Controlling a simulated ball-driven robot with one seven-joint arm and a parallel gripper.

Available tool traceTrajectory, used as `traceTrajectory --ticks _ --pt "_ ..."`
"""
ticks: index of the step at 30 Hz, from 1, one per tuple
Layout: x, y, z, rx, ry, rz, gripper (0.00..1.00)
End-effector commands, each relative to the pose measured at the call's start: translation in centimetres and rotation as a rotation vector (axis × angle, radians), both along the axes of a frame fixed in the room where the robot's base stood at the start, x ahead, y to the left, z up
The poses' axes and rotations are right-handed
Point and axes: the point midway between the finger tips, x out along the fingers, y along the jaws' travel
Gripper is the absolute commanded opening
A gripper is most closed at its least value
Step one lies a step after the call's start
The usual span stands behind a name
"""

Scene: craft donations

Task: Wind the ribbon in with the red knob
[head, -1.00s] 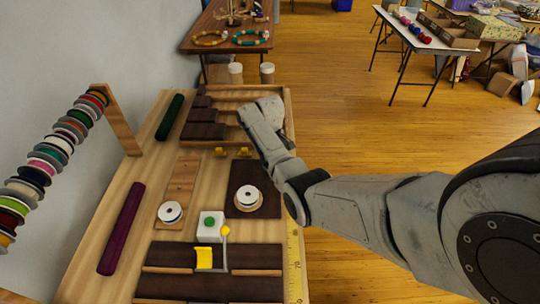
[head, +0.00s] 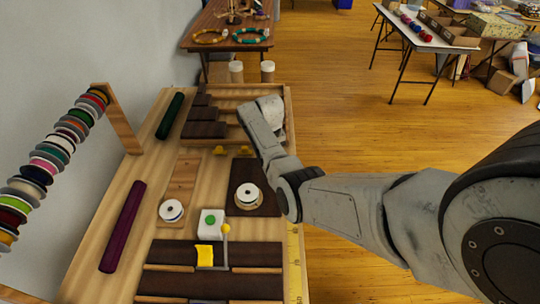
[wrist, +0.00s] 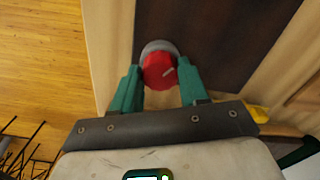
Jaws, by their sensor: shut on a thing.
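In the head view my arm hides the knob and the fingertips. A white spool (head: 248,192) sits on a dark brown board, and another white spool (head: 171,210) sits on a wooden strip to its left. I cannot make out a ribbon running to the knob.
A white box with a green button (head: 210,221) and a yellow-tipped lever stands near the front, by a yellow flap (head: 204,256). A rack of colored spools (head: 50,165) stands at the left wall. A measuring tape (head: 295,262) runs along the right edge.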

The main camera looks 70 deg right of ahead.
Motion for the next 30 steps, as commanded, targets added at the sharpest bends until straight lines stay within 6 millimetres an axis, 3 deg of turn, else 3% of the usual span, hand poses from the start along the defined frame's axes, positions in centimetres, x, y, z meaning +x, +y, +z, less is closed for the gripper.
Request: traceTrajectory --ticks 12,13,18,21,30 --pt "0.10 -0.07 0.15 -0.003 -0.001 -0.006 0.13" --pt "0.10 -0.07 0.15 -0.003 -0.001 -0.006 0.46" --pt "0.07 -0.04 0.10 -0.001 -0.001 -0.005 0.62" --pt "0.05 -0.04 0.07 -0.001 -0.001 -0.005 0.69" --pt "0.06 -0.03 0.46 -0.001 -0.001 -0.005 0.69"
